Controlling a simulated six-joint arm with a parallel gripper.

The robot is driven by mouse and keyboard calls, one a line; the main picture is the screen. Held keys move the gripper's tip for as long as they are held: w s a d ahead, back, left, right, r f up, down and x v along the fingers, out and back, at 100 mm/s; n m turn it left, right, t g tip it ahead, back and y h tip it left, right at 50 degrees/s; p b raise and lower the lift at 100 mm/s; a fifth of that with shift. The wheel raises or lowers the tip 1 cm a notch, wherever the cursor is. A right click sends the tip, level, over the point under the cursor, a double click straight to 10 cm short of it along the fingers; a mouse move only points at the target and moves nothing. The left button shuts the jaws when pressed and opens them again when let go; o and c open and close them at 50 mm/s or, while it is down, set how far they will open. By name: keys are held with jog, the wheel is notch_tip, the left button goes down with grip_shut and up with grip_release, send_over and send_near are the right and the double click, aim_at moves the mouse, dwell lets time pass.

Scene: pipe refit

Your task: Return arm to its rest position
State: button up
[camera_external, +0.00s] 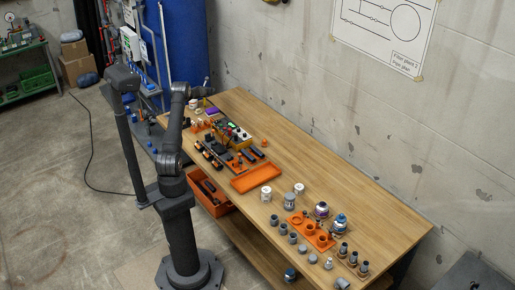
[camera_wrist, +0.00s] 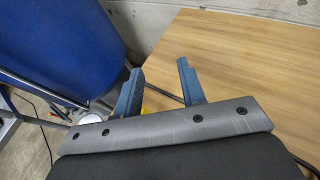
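My arm stands upright beside the long wooden table in the external view, with its upper part folded near the table's far left end. My gripper (camera_external: 207,82) is up there above the table's far corner, small in that view. In the wrist view, the two blue-grey fingers of my gripper (camera_wrist: 158,88) are spread apart with nothing between them. Beyond them are the bare wooden table top (camera_wrist: 240,70) and a blue barrel-like cylinder (camera_wrist: 65,40) to the left. A bit of something yellow shows between the fingers, low down.
The table (camera_external: 370,205) carries an orange tray (camera_external: 257,177), tools, and several grey pipe fittings around an orange holder (camera_external: 311,232). An orange bin (camera_external: 208,198) is below the table's near edge. A dark post (camera_external: 128,150) stands left of my arm. The concrete wall (camera_external: 300,70) runs behind the table.

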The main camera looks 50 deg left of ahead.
jog(key=w+d+r+m+t+h, duration=0.1)
jog(key=w+d+h, duration=0.15)
jog(key=d, duration=0.55)
jog(key=w+d+r+m+h, duration=0.1)
jog(key=w+d+r+m, duration=0.15)
jog(key=d, duration=0.45)
jog(key=w+d+r+m+t+h, duration=0.1)
jog(key=w+d, duration=0.3)
jog(key=d, duration=0.4)
jog(key=d+m+h, duration=0.7)
jog(key=d+h, duration=0.1)
jog(key=d, duration=1.8)
jog(key=shift+w+d+f+g, duration=0.15)
jog(key=shift+w+f+g, duration=0.15)
jog(key=shift+o, duration=0.2)
